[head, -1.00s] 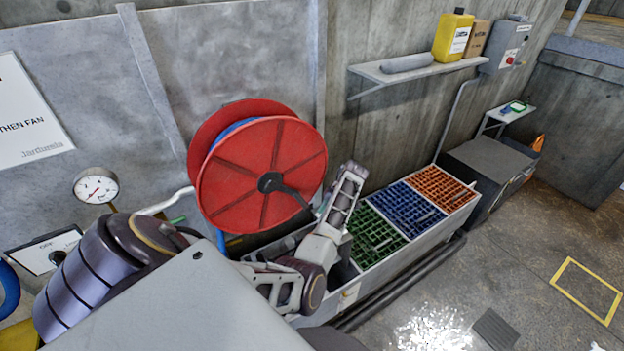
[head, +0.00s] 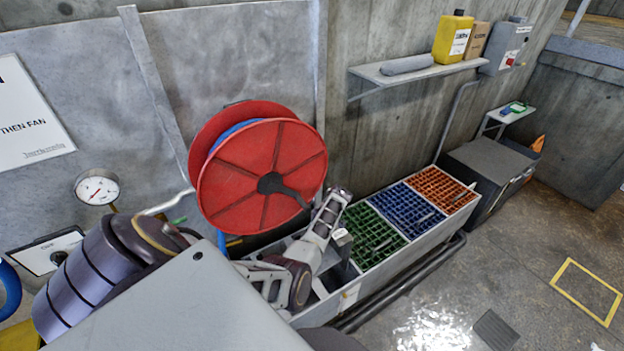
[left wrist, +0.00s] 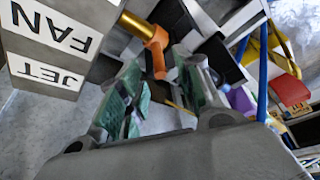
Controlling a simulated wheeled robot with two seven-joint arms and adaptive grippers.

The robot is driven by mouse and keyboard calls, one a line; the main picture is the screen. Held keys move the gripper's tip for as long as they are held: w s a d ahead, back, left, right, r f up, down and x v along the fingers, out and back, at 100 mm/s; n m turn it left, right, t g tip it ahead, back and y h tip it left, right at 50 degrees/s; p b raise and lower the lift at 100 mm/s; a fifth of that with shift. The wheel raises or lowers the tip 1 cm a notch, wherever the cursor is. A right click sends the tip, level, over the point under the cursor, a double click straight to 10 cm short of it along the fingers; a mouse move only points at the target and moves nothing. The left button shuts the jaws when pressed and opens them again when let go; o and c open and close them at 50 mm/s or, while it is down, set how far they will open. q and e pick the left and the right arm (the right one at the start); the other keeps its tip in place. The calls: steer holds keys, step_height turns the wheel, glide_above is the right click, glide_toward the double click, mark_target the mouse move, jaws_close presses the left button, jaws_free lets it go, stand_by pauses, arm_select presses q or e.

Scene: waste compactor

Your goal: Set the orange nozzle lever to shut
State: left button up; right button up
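In the left wrist view, the orange nozzle lever (left wrist: 157,55) sticks out beside a brass-coloured tube (left wrist: 137,23). My left gripper (left wrist: 158,82) is open, with green-padded fingers on either side of the lever's end. Gaps show between lever and pads; I cannot tell how deep the lever sits between them. An upside-down label reading JET and FAN (left wrist: 60,45) is on a grey block at the upper left. In the head view, the lever and my left gripper's fingertips are not visible. No right gripper fingers can be made out.
A red hose reel (head: 262,172) is on the wall. A trough with green (head: 372,238), blue (head: 409,210) and orange (head: 441,188) grates runs along it. A gauge (head: 97,188) and a sign (head: 30,120) are at left. Floor (head: 500,260) at right is mostly clear.

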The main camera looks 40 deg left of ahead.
arm_select(q)
steer(key=shift+x, duration=1.25)
jaws_close()
